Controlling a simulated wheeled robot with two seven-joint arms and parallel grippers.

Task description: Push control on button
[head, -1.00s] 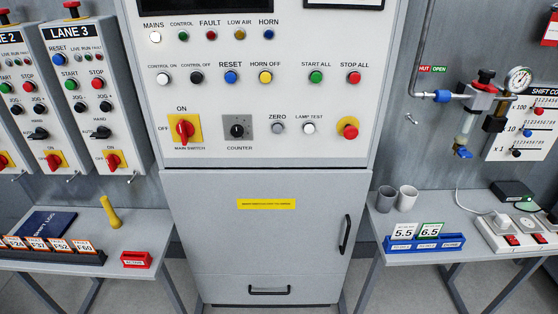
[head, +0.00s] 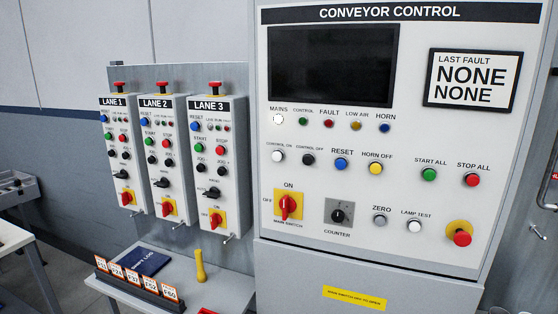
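The conveyor control panel (head: 450,130) fills the right half of the head view. The control on button (head: 278,156) is a white round button at the left end of its row, under the mains lamp (head: 278,119), which looks white and lit. Right of it are the black control off button (head: 308,159) and the blue reset button (head: 341,164). The green control lamp (head: 303,121) looks dark. The red main switch (head: 288,206) sits below on a yellow plate, its handle near upright toward ON. Neither of my grippers is in view.
Three lane boxes (head: 163,155) with buttons and red top knobs hang left of the panel. Below them a table (head: 228,282) holds a yellow handle-shaped object (head: 200,266), a blue shift log (head: 147,262) and a rack of fault cards (head: 140,285). A red mushroom button (head: 462,238) is at lower right.

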